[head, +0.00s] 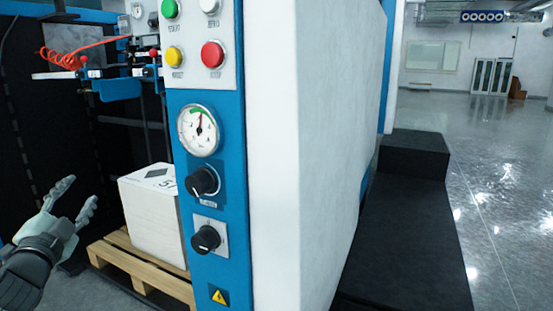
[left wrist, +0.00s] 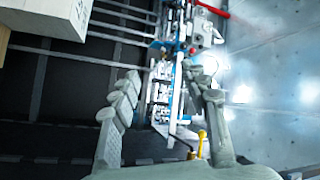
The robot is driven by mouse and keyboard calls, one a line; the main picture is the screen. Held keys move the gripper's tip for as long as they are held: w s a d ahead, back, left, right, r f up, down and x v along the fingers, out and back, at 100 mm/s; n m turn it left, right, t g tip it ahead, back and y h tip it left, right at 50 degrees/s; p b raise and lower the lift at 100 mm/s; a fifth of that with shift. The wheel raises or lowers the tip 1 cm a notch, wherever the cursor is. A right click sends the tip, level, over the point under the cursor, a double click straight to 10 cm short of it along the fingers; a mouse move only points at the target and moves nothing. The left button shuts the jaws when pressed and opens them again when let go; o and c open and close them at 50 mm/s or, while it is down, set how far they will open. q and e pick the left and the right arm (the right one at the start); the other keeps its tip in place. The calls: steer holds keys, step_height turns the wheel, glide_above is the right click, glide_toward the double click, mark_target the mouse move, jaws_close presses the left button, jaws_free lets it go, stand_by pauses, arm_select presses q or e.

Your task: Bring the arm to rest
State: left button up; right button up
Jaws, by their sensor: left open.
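My left gripper (head: 82,206) is at the lower left of the head view, in front of and to the left of the blue control panel. It is open and empty, with its fingers apart. Its two spread fingers also show in the left wrist view (left wrist: 165,95), with nothing between them but the distant machine frame. It looks clear of the white box beside it. My right gripper is in neither view.
A white box (head: 150,215) sits on a wooden pallet (head: 135,268). The blue panel (head: 210,272) carries a gauge (head: 199,131), black knobs and coloured buttons. A white machine wall (head: 310,150) stands right of it, then black steps (head: 410,240) and open shiny floor (head: 505,200).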

arm_select(q)
steer(key=s+d+f+n+g, duration=0.2)
steer(key=s+f+g, duration=0.15)
steer(key=f, duration=0.65)
steer(key=s+d+f+n+g, duration=0.2)
steer(key=s+f+g, duration=0.15)
steer(key=f, duration=0.65)
steer(key=s+d+f+n+g, duration=0.2)
steer(key=s+f, duration=0.2)
steer(key=f, duration=0.7)
steer(key=s+d+f+n+g+h, duration=0.1)
steer(key=s+d+f+g, duration=0.2)
steer(key=s+d+f, duration=0.3)
steer(key=s+d+f+g+h, duration=0.2)
steer(key=s+d+f+g, duration=0.2)
steer(key=s+f, duration=0.5)
steer(key=s+d, duration=0.2)
steer(key=s, duration=0.1)
steer(key=shift+d+f+n, duration=0.35)
steer(key=shift+d+n, duration=0.05)
